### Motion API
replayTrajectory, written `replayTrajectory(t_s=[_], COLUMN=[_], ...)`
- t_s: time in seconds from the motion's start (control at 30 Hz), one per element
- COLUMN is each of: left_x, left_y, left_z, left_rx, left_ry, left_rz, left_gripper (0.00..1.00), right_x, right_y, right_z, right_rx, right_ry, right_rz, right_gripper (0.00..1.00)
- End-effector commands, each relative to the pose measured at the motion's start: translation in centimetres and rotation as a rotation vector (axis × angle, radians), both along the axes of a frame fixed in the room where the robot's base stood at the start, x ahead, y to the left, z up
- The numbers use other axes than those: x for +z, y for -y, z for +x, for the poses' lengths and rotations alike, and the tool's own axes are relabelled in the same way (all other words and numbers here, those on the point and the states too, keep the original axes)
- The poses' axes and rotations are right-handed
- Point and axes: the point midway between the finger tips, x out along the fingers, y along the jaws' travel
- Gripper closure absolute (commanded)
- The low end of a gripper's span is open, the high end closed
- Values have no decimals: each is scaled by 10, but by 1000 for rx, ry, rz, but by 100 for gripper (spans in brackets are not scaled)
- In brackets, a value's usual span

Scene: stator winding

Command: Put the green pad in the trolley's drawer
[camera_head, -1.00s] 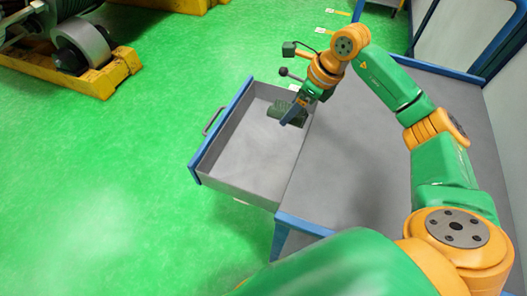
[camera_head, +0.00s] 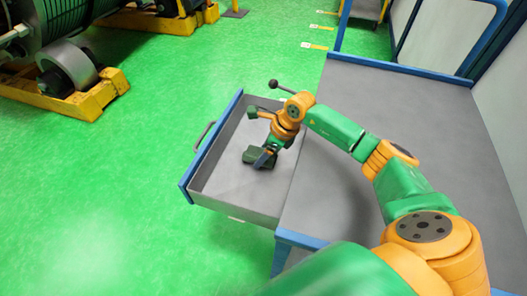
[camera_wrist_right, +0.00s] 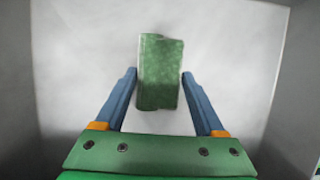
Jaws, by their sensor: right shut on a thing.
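The green pad (camera_head: 250,157) is a small dark green block, over the inside of the open drawer (camera_head: 225,183) in the head view. My right gripper (camera_head: 263,161) is shut on the pad, reaching in from the right. In the right wrist view the pad (camera_wrist_right: 160,72) sits between the two blue fingers of my right gripper (camera_wrist_right: 159,76), with pale grey drawer floor (camera_wrist_right: 235,70) behind it. I cannot tell whether the pad touches the floor. My left gripper is not in view.
The drawer is pulled out to the left of the grey-topped trolley (camera_head: 410,105) with blue edges. The rest of the drawer is empty. Yellow-framed machinery (camera_head: 75,98) stands at the upper left, with clear green floor between.

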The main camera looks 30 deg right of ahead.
Motion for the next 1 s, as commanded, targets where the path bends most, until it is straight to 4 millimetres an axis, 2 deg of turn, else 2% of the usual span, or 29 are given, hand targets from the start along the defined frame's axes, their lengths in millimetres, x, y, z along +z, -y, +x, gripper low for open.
replayTrajectory(t_s=[0.07,0.1,0.2,0.4,0.53,0.9,1.0], left_x=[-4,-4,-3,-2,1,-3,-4], left_y=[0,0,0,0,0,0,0], left_z=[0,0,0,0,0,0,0], left_rx=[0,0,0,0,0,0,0], left_ry=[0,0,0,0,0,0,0], left_rz=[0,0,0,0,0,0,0], left_gripper=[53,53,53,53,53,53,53], right_x=[-4,-3,-3,-2,8,90,104], right_y=[0,0,0,0,3,26,29], right_z=[0,0,0,0,-2,-27,-31], right_rx=[0,0,0,0,0,-1,-1], right_ry=[0,0,0,0,1,4,3], right_rz=[0,0,0,0,-2,-3,-1], right_gripper=[81,23,0,0,0,0,0])
